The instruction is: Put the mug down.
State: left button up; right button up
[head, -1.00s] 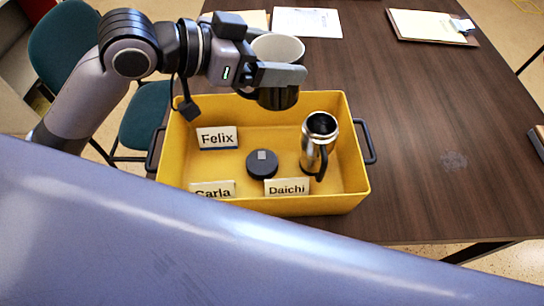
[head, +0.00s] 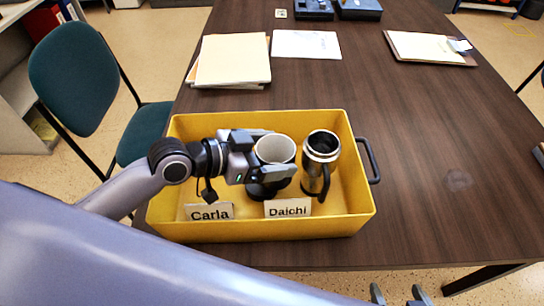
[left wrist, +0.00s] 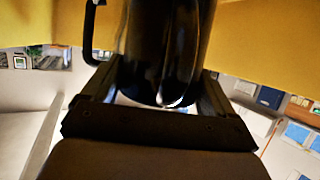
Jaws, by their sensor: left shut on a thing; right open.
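The mug (head: 275,150), dark outside with a pale inside, is upright in my left gripper (head: 267,157) over the yellow crate (head: 345,222). My left gripper is shut on its sides. In the left wrist view the mug's dark wall (left wrist: 165,45) fills the space between the fingers. I cannot tell whether its base touches anything. A black round thing (head: 257,191) shows just below it in the crate, partly hidden. My right gripper (head: 398,296) is open and empty at the bottom edge, its fingertips only in view.
A steel travel mug (head: 321,165) stands in the crate, right of the held mug. Name cards Carla (head: 209,211) and Daichi (head: 287,208) stand near the crate's front. Folders (head: 232,60) and a clipboard (head: 430,48) lie behind. The table (head: 440,150) is clear at right.

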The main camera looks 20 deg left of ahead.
pick_arm(q)
jog(key=shift+f, duration=0.55)
jog(key=shift+f+b, duration=0.3)
jog(key=shift+f, duration=0.2)
jog(key=o, duration=1)
jog(key=shift+o, duration=0.2)
jog(key=shift+r+p, duration=0.4)
jog(key=shift+r, duration=0.15)
jog(key=v, duration=0.5)
jog(key=shift+s+a+f, duration=0.1)
jog(key=shift+s+a, duration=0.1)
jog(key=shift+a, duration=0.1)
jog(key=shift+b+v, duration=0.3)
jog(key=shift+v, duration=0.65)
